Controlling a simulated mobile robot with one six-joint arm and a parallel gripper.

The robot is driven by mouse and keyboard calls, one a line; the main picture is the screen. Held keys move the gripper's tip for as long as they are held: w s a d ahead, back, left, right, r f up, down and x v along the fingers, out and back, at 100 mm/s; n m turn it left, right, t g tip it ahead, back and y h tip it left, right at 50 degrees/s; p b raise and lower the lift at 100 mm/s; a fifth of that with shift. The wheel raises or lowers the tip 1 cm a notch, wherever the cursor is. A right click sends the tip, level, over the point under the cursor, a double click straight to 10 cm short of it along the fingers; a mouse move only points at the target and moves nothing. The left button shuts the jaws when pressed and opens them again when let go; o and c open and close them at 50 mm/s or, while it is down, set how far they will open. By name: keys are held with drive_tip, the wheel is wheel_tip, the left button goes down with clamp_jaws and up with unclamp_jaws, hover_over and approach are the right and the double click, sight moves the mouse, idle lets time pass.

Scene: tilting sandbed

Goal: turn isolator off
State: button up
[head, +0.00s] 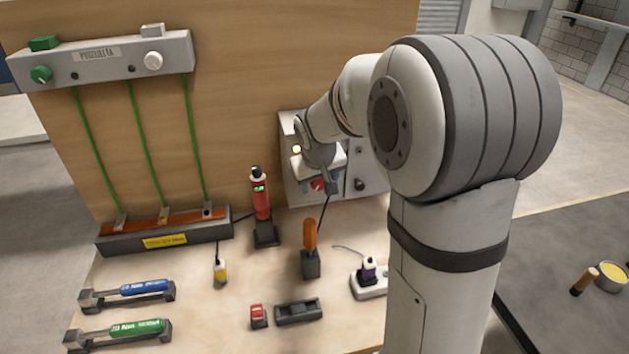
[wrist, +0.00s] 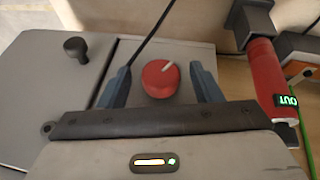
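The isolator is a red round knob (wrist: 160,79) on a grey box (head: 291,128) fixed to the wooden board; a white mark on the knob points to the upper right in the wrist view. The knob also shows small in the head view (head: 317,185), partly covered by my gripper. My gripper (wrist: 160,72) is open, with one dark finger on each side of the knob. A gap shows between each finger and the knob, so it is not gripped. I cannot tell how deep the fingertips reach.
A red tool with a lit green display (head: 262,200) stands left of the box and shows close by in the wrist view (wrist: 270,85). A dark knob (wrist: 75,48) sits on the box. An orange-handled tool (head: 310,235) and a power strip (head: 370,285) stand on the bench in front.

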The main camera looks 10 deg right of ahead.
drive_tip(key=c, duration=0.9)
drive_tip(key=shift+o, duration=0.7)
drive_tip(key=shift+a, duration=0.3)
drive_tip(key=shift+d, duration=0.25)
drive_tip(key=shift+c, duration=1)
drive_tip(key=h+b, duration=0.1)
drive_tip(key=b, duration=0.2)
drive_tip(key=f+h+b, duration=0.1)
drive_tip(key=b, duration=0.2)
drive_tip(key=shift+a+n+h, duration=0.25)
drive_tip(key=shift+n+h, duration=0.05)
drive_tip(key=shift+h, duration=0.1)
drive_tip(key=h+b, duration=0.1)
drive_tip(key=b, duration=0.1)
drive_tip(key=h+b, duration=0.1)
drive_tip(key=b, duration=0.1)
drive_tip(key=shift+a+f+n+h+b, duration=0.1)
drive_tip(key=shift+a+n+h+b, duration=0.1)
drive_tip(key=shift+n+h+b, duration=0.15)
drive_tip(key=n+h+b, duration=0.1)
drive_tip(key=h+b, duration=0.3)
drive_tip(key=b, duration=0.1)
drive_tip(key=shift+a+t, duration=0.15)
drive_tip(key=shift+t, duration=0.25)
drive_tip(key=shift+f+n+t+h+b, duration=0.1)
drive_tip(key=shift+n+t+h+b, duration=0.4)
drive_tip(key=shift+h+b, duration=1.15)
